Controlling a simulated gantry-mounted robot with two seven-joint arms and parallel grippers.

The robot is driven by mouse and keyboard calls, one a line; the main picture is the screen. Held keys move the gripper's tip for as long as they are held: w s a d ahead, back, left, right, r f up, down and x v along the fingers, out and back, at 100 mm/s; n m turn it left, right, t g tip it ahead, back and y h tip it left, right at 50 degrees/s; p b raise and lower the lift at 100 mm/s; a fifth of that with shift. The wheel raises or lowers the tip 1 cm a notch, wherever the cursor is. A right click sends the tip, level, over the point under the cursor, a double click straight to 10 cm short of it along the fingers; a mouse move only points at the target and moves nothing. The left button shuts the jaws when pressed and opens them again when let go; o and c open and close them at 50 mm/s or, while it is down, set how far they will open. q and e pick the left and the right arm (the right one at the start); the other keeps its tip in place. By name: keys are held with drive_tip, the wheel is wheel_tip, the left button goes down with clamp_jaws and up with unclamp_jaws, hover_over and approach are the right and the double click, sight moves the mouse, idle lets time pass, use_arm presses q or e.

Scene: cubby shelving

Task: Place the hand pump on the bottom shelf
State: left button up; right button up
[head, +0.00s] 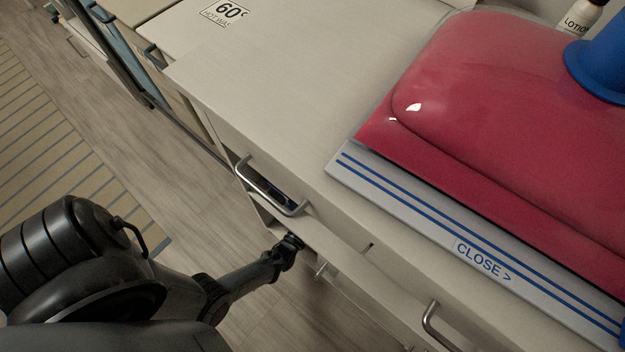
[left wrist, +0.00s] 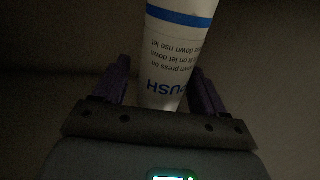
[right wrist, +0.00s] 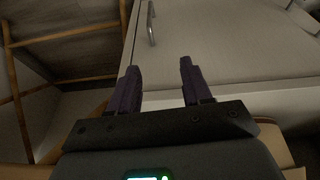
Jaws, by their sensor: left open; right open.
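A white cylinder with a blue band and printed text including "PUSH", which looks like the hand pump (left wrist: 175,45), stands between the fingers of my left gripper (left wrist: 160,75) in the left wrist view. The fingers are open on either side of it; I cannot tell whether they touch it. Its ends are out of view. In the head view my left arm reaches into a dark opening below the counter, and its gripper is hidden there. My right gripper (right wrist: 159,67) is open and empty in the right wrist view, before a pale cabinet surface.
The counter (head: 270,75) carries a large red padded thing (head: 510,120) with a blue object (head: 602,60) on it and a lotion bottle (head: 580,18) behind. A metal handle (head: 268,190) projects near my left arm.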

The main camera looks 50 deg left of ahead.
use_arm(q)
drive_tip(key=p+v, duration=0.3)
drive_tip(key=v, duration=0.9)
drive_tip(key=shift+r, duration=0.1)
